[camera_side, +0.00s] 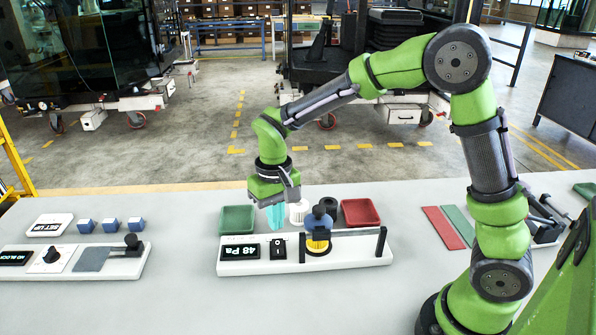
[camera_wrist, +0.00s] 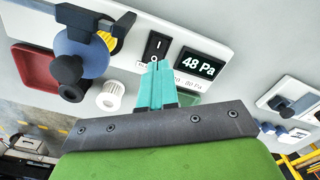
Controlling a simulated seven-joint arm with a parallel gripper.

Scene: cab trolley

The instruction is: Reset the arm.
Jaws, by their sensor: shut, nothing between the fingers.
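My green arm reaches over the table from the right, and my gripper (camera_side: 275,217) points down above the panel with the 48 Pa display (camera_side: 239,252). Its teal fingers are shut and empty. In the wrist view the fingertips (camera_wrist: 157,66) overlap the lower edge of a black rocker switch (camera_wrist: 156,47); I cannot tell whether they touch it. The display also shows in the wrist view (camera_wrist: 201,64), to the right of the switch.
A green tray (camera_side: 237,219) and a red tray (camera_side: 360,212) stand behind the panel. A white ribbed cap (camera_side: 298,211) and a blue round part (camera_side: 318,220) are between them. Another panel (camera_side: 120,268) with blue blocks behind it is at left. Red and green strips lie at right.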

